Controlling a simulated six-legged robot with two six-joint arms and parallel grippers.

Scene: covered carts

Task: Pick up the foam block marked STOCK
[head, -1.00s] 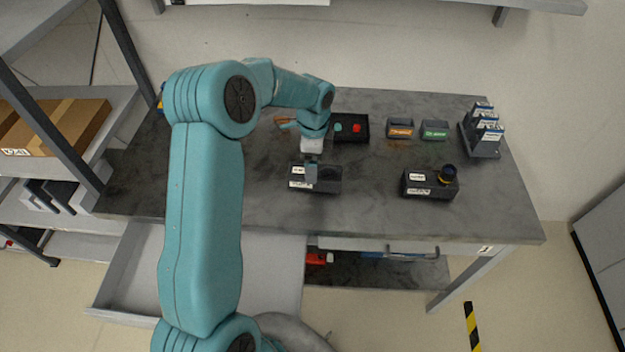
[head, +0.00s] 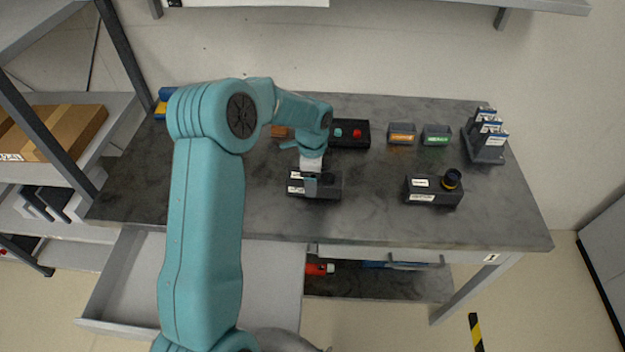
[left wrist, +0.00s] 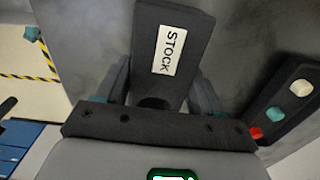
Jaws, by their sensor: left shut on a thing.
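The STOCK foam block (left wrist: 184,28) is a dark grey block with a white label reading STOCK, plain in the left wrist view. In the head view it is the dark block (head: 331,188) near the table's middle front, partly behind my gripper. My left gripper (head: 311,187) is over it from above. The left wrist view shows its fingers (left wrist: 162,88) on either side of the block, shut on it. From the head view I cannot tell whether the block is clear of the table. My right gripper is not in view.
A second dark block (head: 420,193) with a round dark piece stands to the right. Behind are a black button box (head: 362,143), orange-labelled (head: 402,134) and green-labelled (head: 436,136) bins, and a dark rack (head: 487,153). An open drawer (head: 268,270) juts out below the tabletop (head: 375,222).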

